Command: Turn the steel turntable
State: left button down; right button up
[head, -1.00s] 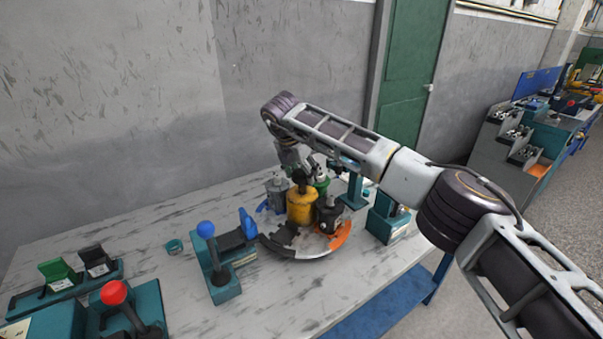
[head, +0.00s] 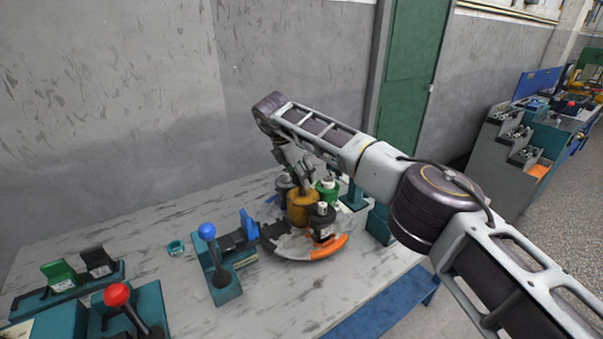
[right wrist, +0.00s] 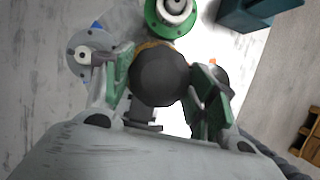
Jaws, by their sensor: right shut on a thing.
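The steel turntable (head: 287,247) is a round plate on the table in the head view, with an orange rim section (head: 329,248) at its front right. A yellow motor (head: 302,208) stands at its middle, with a green motor (head: 327,190), a black motor (head: 322,222) and a grey motor (head: 284,184) around it. My right gripper (head: 305,181) reaches down above the yellow motor. In the right wrist view its fingers are shut on a round black knob (right wrist: 159,78), which hides much of what is below. My left gripper is not in view.
Left of the turntable stand a blue-knobbed lever unit (head: 221,276) and a red-knobbed lever (head: 117,295). Green and black switches (head: 60,275) sit at the far left. A teal stand (head: 380,224) is close on the right. The table's back left is mostly clear.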

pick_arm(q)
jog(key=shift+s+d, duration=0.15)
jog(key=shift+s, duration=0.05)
pick_arm(e)
jog(key=shift+r, duration=0.1)
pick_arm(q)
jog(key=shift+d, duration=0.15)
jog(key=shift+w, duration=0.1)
pick_arm(e)
jog(key=o, duration=1.4)
jog(key=shift+v, duration=5.9)
